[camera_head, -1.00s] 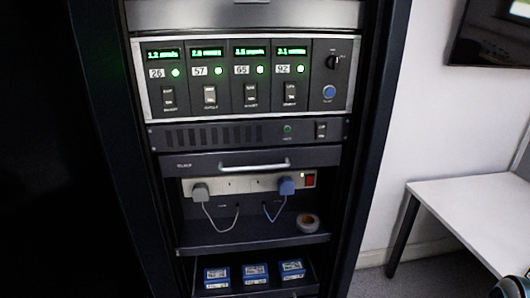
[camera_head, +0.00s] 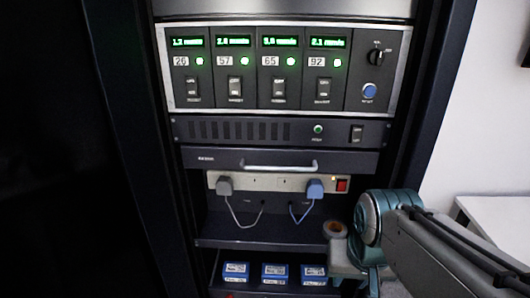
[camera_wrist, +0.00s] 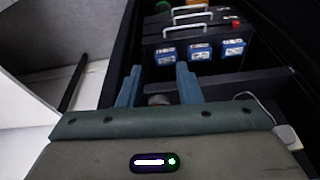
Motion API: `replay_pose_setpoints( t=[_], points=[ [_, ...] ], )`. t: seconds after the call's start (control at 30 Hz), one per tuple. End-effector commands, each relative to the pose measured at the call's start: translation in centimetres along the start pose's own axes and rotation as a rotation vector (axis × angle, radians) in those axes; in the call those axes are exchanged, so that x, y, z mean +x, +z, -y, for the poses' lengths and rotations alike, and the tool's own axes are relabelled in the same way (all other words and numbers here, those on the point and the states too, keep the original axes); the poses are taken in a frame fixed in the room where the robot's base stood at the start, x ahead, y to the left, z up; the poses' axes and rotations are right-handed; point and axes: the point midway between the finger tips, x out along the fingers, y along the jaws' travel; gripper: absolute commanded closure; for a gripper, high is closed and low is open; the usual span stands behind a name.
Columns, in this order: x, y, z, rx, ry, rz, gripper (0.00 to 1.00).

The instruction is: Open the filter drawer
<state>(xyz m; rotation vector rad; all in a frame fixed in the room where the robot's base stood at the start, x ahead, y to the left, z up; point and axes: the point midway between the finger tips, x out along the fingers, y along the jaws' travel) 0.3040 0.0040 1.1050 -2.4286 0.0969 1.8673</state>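A shut dark drawer front (camera_head: 220,160) with a pale bar handle (camera_head: 280,166) sits below the vented panel in the head view; its small label is not legible. In the wrist view, dark fronts with pale bar handles (camera_wrist: 188,29) show beyond the blue boxes. I cannot tell which front is the filter drawer. My gripper (camera_wrist: 157,80) is open and empty in the wrist view, its two blue fingers apart and touching no handle. In the head view my arm reaches in from the right in front of the lower rack, with the fingertips hidden.
A power strip (camera_head: 262,183) with two plugs and looping cords is below the drawer. A tape roll (camera_head: 335,229) lies on the shelf (camera_head: 250,243) beside my wrist. Several labelled blue boxes (camera_head: 274,272) sit lower down. The rack's right post (camera_head: 432,110) borders the opening.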

Motion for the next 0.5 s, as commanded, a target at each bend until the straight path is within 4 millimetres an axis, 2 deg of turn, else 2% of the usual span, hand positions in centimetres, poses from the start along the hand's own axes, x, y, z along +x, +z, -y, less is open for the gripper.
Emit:
replay_pose_setpoints(
  t=[0.2,0.5],
  points=[
    [-6.4,-7.1,3.2,0.329,0.010,0.011,0.68],
    [-15.4,-15.2,8.8,0.886,0.031,0.028,0.68]
  ],
)
